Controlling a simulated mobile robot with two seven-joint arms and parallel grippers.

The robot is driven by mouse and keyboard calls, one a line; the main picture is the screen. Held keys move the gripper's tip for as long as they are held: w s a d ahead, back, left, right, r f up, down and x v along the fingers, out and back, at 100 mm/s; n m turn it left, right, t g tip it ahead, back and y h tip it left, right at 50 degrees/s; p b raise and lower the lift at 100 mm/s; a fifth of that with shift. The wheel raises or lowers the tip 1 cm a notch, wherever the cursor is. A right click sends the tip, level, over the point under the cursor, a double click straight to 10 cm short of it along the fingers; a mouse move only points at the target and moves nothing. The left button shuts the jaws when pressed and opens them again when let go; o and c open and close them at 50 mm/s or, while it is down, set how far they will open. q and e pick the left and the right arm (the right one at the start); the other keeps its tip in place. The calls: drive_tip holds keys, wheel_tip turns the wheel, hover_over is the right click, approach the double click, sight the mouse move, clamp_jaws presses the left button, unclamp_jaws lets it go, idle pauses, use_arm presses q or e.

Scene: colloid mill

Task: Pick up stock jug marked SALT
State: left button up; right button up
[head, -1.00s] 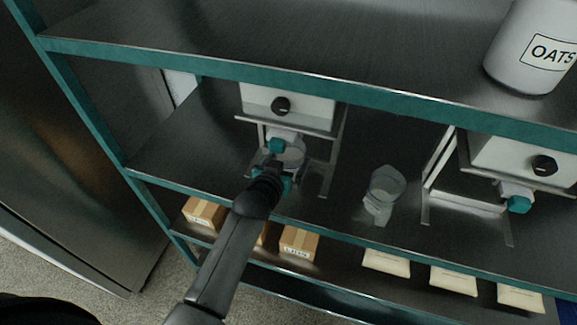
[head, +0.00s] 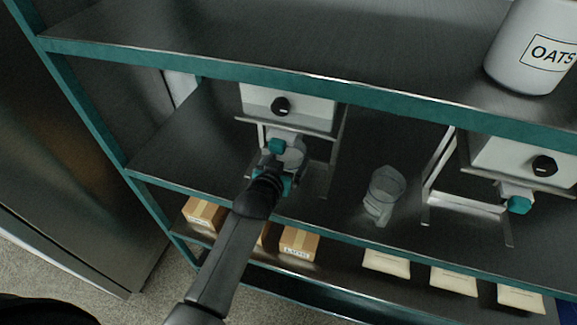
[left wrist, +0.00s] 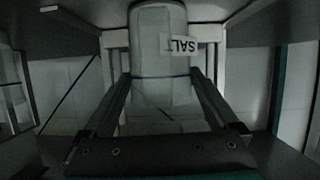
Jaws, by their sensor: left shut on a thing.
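The stock jug marked SALT (left wrist: 160,50) is a pale, clear-looking vessel with a white label and a dark line around it. Its label reads upside down in the left wrist view. My left gripper (left wrist: 162,82) is shut on this jug, with one finger on each side of it. In the head view my left gripper (head: 273,180) is at the left dispenser on the middle shelf, and it and the wrist hide most of the jug (head: 292,157). My right gripper is not in view.
A white dispenser with a black knob (head: 281,105) stands over the jug, between metal frame legs. A clear jug (head: 386,190) stands alone to the right. A second dispenser (head: 543,164) is further right. Boxes (head: 299,243) and packets (head: 386,262) lie below; an OATS container (head: 527,50) stands above.

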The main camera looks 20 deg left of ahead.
use_arm(q)
clamp_jaws()
drive_tip(key=shift+r, duration=0.15)
